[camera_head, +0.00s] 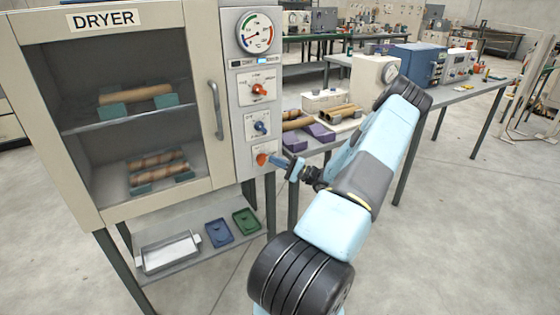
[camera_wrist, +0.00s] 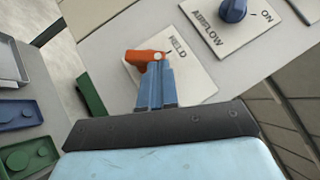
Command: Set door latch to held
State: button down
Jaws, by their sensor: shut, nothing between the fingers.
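The dryer's orange latch knob (camera_head: 262,159) is the lowest control on the panel beside the glass door. In the wrist view the orange latch lever (camera_wrist: 143,57) lies on a white plate (camera_wrist: 190,75), beside lettering that seems to read HELD. The rest of the plate's lettering is hidden. My gripper (camera_head: 277,161) is at the latch from the right. Its blue fingers (camera_wrist: 157,72) are shut and empty, with their tips against or just in front of the lever; I cannot tell if they touch. The dryer door (camera_head: 222,150) looks closed.
The blue airflow knob (camera_head: 261,127) and a red-orange knob (camera_head: 259,90) are above the latch, below the gauge (camera_head: 258,33). The door handle (camera_head: 215,110) is to the left. A shelf below holds a metal tray (camera_head: 168,252) and green and blue trays. A workbench (camera_head: 455,97) stands behind my arm.

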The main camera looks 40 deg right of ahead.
dwell(0.6)
jog(key=shift+d, duration=0.1)
jog(key=s+d+f, duration=0.7)
jog(key=s, duration=0.1)
jog(key=shift+s+d, duration=0.15)
jog(key=shift+s, duration=0.05)
dwell(0.6)
